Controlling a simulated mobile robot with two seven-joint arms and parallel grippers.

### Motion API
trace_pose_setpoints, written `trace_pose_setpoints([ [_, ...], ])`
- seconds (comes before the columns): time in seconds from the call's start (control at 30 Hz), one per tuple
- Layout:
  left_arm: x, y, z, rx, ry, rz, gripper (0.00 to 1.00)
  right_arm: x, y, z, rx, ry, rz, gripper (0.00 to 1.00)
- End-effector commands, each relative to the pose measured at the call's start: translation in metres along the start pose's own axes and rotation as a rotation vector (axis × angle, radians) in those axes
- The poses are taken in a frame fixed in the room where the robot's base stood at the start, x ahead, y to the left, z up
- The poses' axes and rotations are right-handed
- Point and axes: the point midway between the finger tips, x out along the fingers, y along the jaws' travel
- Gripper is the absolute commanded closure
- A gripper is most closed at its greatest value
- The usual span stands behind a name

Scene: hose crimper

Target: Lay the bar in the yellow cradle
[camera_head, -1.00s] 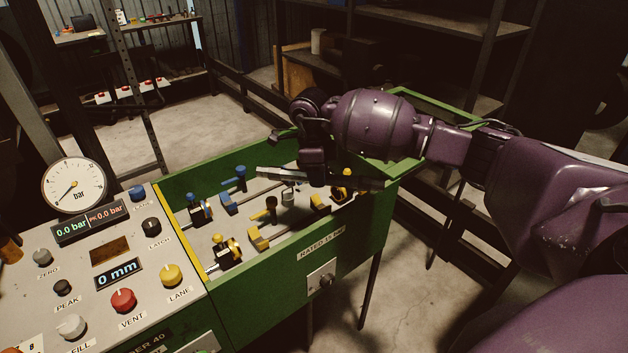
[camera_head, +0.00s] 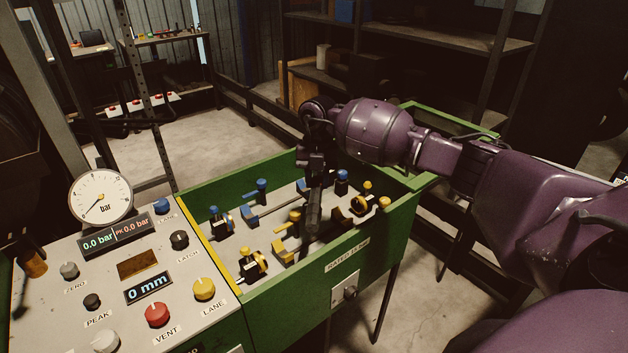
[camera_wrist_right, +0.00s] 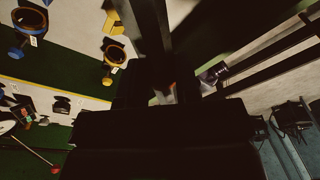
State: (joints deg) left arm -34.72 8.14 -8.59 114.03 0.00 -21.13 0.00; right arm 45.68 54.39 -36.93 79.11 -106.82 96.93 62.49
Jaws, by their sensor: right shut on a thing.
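My right gripper (camera_head: 317,172) hangs over the green trough and is shut on a dark bar (camera_head: 314,212). The bar shows beneath the jaws, pointing toward the near wall. In the right wrist view the dark bar (camera_wrist_right: 150,25) runs up from the jaws to the top edge. A gap between bar and cradle cannot be judged clearly. My left gripper is not in view.
The green trough (camera_head: 372,232) has raised walls. Blue blocks (camera_head: 252,221) and black-and-yellow clamps (camera_head: 253,264) stand inside it. A control panel (camera_head: 120,310) with a gauge (camera_head: 100,197) and knobs adjoins it on the left. Shelving (camera_head: 430,38) stands behind.

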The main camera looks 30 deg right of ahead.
Motion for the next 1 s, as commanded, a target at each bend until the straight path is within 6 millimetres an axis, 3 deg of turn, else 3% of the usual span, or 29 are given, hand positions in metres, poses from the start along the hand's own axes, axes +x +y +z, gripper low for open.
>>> trace_pose_setpoints([
  [0.5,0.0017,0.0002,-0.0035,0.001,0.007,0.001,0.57,-0.0003,-0.0036,0.0016,0.651,-0.002,0.082,1.00],
  [0.7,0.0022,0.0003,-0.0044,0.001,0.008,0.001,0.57,-0.0003,-0.0036,0.0013,0.783,-0.002,0.098,1.00],
  [1.0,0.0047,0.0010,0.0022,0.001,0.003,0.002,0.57,0.0081,-0.0034,0.0023,0.822,-0.001,0.101,1.00],
])
